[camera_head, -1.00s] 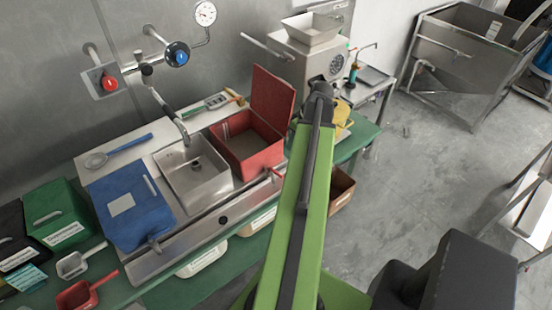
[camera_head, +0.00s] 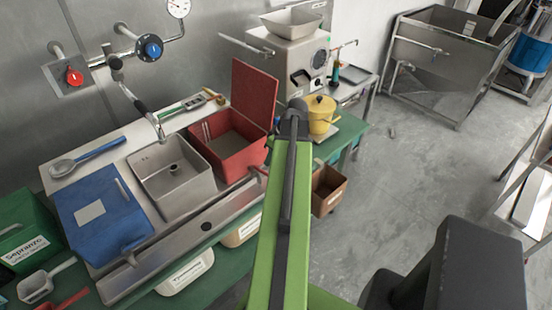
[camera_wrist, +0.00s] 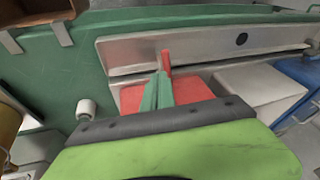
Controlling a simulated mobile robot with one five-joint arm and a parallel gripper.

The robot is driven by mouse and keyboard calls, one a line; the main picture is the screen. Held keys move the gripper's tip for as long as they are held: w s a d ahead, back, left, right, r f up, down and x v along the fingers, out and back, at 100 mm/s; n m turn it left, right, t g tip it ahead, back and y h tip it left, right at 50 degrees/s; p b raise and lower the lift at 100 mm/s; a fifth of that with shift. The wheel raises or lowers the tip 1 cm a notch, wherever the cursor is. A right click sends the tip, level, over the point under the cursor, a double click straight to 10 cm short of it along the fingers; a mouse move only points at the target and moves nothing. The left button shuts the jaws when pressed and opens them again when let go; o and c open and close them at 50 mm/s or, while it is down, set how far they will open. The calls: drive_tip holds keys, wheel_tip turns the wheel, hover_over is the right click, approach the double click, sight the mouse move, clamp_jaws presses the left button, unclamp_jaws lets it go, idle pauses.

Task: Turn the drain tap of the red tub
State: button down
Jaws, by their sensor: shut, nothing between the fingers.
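The red tub (camera_head: 240,157) stands on the counter with its red lid (camera_head: 255,92) raised; it also shows in the wrist view (camera_wrist: 194,88). Its red drain tap (camera_wrist: 167,62) points out over the metal trough, just past my fingertips. In the head view a small red part of the tap (camera_head: 258,170) shows at the tub's front, left of my arm. My gripper (camera_wrist: 162,76) is shut and empty, its green fingers beside the tap's base in the wrist view. I cannot tell whether they touch it. In the head view my arm hides the gripper.
A metal sink (camera_head: 172,172) and a blue bin (camera_head: 103,218) stand left of the tub. A metal trough (camera_head: 190,232) runs along the front. A yellow pot (camera_head: 320,115) and a brown box (camera_head: 328,190) are to the right. The grey floor at right is open.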

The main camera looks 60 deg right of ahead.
sight(266, 174)
drive_tip(key=shift+a+f, duration=0.55)
drive_tip(key=shift+f, duration=0.2)
drive_tip(key=shift+a+f+b, duration=0.25)
drive_tip(key=shift+a+b, duration=0.35)
drive_tip(key=shift+a, duration=0.35)
drive_tip(key=shift+d, duration=0.1)
